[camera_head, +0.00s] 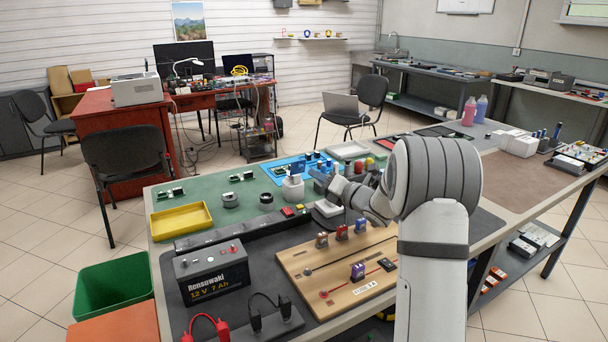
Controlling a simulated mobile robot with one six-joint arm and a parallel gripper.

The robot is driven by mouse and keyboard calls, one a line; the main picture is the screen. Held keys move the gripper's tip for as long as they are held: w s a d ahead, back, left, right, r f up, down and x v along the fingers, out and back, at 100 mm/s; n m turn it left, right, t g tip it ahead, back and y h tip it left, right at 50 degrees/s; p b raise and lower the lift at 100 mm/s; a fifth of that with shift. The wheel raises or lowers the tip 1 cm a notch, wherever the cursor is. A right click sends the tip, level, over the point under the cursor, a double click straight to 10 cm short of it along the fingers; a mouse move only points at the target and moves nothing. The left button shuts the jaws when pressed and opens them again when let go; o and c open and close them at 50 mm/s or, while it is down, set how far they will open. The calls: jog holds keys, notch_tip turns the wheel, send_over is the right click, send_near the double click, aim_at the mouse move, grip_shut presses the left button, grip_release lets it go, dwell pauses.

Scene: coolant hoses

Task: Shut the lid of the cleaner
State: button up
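A small grey unit with a pale top (327,209) sits on the workbench just below my gripper. It may be the cleaner, but it is small and partly covered by my arm, so I cannot tell this or how its lid stands. My gripper (322,183) is above and behind this unit, pointing left. Its fingers are dark and small against the clutter, and I cannot tell whether they are open or touch anything.
A black power strip (240,231), a black battery (211,272) and a wooden board (325,260) with clips lie nearer. A yellow tray (181,220) is at left on the green mat (215,191). A white block (293,188) stands left of my gripper.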

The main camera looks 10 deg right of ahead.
aim_at(302, 168)
jog(key=shift+x, duration=3.1)
jog(key=shift+c, duration=0.2)
